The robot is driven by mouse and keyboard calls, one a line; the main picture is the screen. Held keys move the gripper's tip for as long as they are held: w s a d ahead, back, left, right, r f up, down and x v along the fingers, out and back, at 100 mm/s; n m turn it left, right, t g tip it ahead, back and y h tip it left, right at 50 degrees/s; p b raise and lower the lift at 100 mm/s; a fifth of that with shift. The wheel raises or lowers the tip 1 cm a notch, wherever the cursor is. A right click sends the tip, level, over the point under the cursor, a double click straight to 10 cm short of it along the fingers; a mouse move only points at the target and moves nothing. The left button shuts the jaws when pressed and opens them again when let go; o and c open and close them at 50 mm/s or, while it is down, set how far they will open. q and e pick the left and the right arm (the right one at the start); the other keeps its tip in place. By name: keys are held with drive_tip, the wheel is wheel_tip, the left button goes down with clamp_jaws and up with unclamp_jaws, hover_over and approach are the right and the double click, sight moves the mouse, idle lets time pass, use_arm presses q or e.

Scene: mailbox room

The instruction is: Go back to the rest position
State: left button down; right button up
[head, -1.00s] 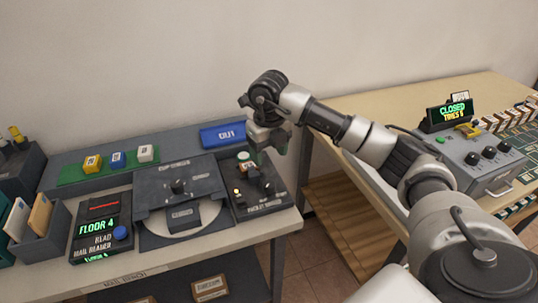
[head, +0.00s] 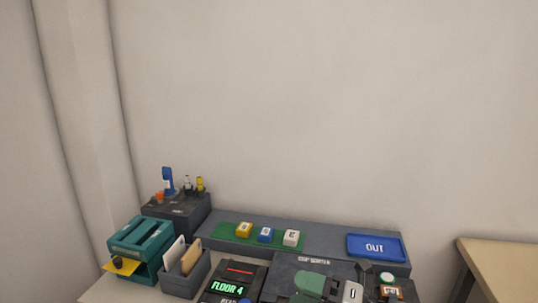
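No full arm shows in the head view. At the bottom edge, a rounded green-grey shape (head: 310,284) and a pale piece (head: 352,291) stand in front of the dark desk machine (head: 288,267). They may be part of my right gripper, but the frame cuts them off. I cannot make out fingers or anything held. My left gripper is out of view.
Yellow (head: 244,229), blue (head: 265,234) and white (head: 291,238) blocks sit on a green mat (head: 226,238). A blue OUT tray (head: 375,246) is to their right. A teal rack (head: 140,245), an envelope holder (head: 180,279) and a FLOOR 4 reader (head: 232,286) are left. Another table (head: 505,262) stands right.

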drive_tip(key=d+f+m+t+h, duration=0.1)
drive_tip(key=d+m+t+h, duration=0.5)
drive_tip(key=m, duration=0.5)
drive_tip(key=d+f+m+t+h, duration=0.25)
drive_tip(key=m+t+h, duration=0.45)
drive_tip(key=m, duration=0.4)
drive_tip(key=s+d+f+m+g+h, duration=0.6)
drive_tip(key=s+f+m+g, duration=0.1)
drive_tip(key=f, duration=0.3)
drive_tip(key=s+f+m+g+y, duration=0.1)
drive_tip(key=s+f+g, duration=0.35)
drive_tip(key=s, duration=0.35)
drive_tip(key=s+f+m+g, duration=0.1)
drive_tip(key=s+f+g, duration=0.35)
drive_tip(key=s, duration=0.35)
wheel_tip(320, 180, down, 23)
drive_tip(key=g, duration=0.2)
drive_tip(key=s+d+f+g, duration=0.1)
drive_tip(key=s+d+f, duration=0.1)
drive_tip(key=s+f, duration=1.5)
drive_tip(key=shift+d+f+p, duration=0.35)
drive_tip(key=shift+f, duration=0.05)
